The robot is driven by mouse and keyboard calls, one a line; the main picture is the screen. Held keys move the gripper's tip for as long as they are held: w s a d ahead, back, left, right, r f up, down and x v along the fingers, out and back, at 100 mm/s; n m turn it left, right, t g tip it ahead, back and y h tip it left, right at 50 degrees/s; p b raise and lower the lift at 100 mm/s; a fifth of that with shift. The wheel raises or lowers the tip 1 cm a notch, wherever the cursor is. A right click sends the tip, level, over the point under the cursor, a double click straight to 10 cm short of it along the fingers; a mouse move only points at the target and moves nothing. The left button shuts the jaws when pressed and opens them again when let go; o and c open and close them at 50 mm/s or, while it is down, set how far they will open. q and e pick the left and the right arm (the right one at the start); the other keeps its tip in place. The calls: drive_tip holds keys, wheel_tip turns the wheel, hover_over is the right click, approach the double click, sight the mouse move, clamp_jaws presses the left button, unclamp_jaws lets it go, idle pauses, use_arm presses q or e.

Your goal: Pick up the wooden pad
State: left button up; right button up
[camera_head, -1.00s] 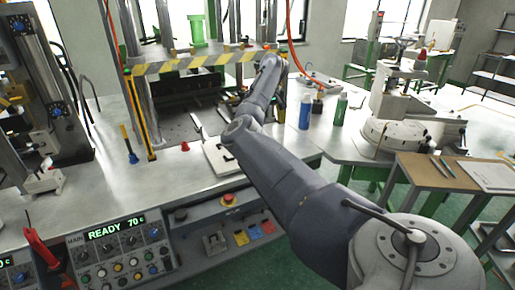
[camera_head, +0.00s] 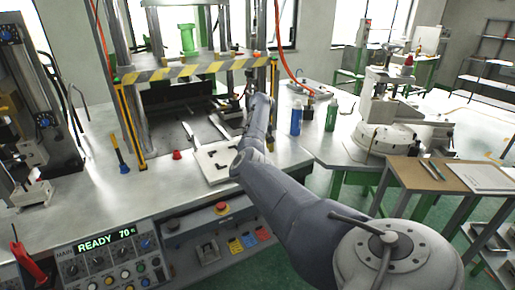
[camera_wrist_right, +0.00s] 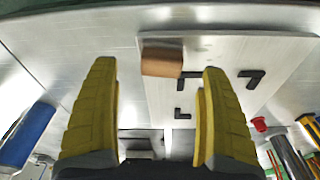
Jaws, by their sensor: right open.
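The wooden pad (camera_wrist_right: 162,57) is a small brown block in the right wrist view. It lies at an edge of a white plate (camera_wrist_right: 222,50) with black corner marks. My right gripper (camera_wrist_right: 158,68) has two yellow fingers spread wide apart, with nothing held between them. In that picture the pad appears between the fingertips; I cannot tell the exact gap. In the head view the white plate (camera_head: 203,168) lies on the metal bench, partly behind my right arm. I cannot make out the pad there. My left gripper is in neither view.
A press frame with a striped bar (camera_head: 190,70) stands behind the plate. A red knob (camera_head: 177,155) is to the plate's left. Blue (camera_head: 296,118) and green (camera_head: 331,116) bottles stand to the right. A control panel (camera_head: 110,265) is at the front left.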

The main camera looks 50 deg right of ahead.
drive_tip(key=shift+w+f, duration=0.15)
drive_tip(key=shift+f, duration=1.1)
drive_tip(key=shift+w+f, duration=0.1)
drive_tip(key=shift+f, duration=1.1)
drive_tip(key=c, duration=1.4)
drive_tip(key=shift+c, duration=0.2)
wheel_tip(320, 180, up, 20)
